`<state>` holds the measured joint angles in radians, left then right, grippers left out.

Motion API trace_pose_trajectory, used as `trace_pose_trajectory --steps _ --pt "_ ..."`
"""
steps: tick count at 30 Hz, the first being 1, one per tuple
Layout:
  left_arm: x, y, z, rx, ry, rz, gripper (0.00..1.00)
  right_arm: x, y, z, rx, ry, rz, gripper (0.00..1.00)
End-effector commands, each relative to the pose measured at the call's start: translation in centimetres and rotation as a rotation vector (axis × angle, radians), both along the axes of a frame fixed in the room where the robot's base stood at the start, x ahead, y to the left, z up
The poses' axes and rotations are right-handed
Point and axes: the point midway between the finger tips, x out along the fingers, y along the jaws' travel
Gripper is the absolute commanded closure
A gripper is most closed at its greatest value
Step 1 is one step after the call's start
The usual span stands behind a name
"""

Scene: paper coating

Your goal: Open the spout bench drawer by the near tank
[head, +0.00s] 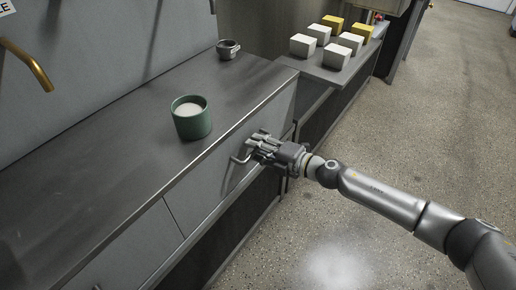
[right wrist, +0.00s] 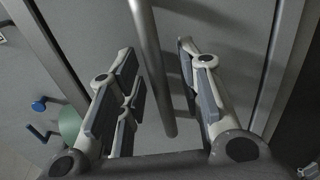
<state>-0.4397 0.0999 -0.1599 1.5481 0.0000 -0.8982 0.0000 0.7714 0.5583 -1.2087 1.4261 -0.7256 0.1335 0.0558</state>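The grey metal bench (head: 120,150) runs along the wall at the left. A drawer front (head: 212,182) is set in its side below the worktop and looks flush. Its bar handle (head: 238,159) sticks out near my right gripper (head: 256,146). In the right wrist view, the handle bar (right wrist: 153,70) lies between the two spread fingers of my right gripper (right wrist: 160,75). The fingers stand apart with gaps to the bar on both sides. The right arm reaches in from the lower right. My left gripper is not in view.
A green cup with white contents (head: 192,118) and a small grey cup (head: 228,49) stand on the worktop. A lower shelf (head: 318,70) holds several white and yellow blocks. A brass spout (head: 27,65) juts out at upper left. The floor (head: 390,130) at right is clear.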

Motion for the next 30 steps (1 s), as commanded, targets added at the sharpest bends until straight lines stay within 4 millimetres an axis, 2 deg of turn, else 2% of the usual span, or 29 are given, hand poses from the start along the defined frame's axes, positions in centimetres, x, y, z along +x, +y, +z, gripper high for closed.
trace_pose_trajectory --steps 8,16,30 --pt "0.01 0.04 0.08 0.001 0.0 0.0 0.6 0.1 0.12 -0.01 0.0 0.0 0.0 0.67" --pt "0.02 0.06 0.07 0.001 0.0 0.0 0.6 0.09 0.09 0.0 0.001 0.001 0.0 1.0" --pt "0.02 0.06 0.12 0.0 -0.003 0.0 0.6 -0.19 -0.33 0.02 0.0 0.001 -0.001 1.0"
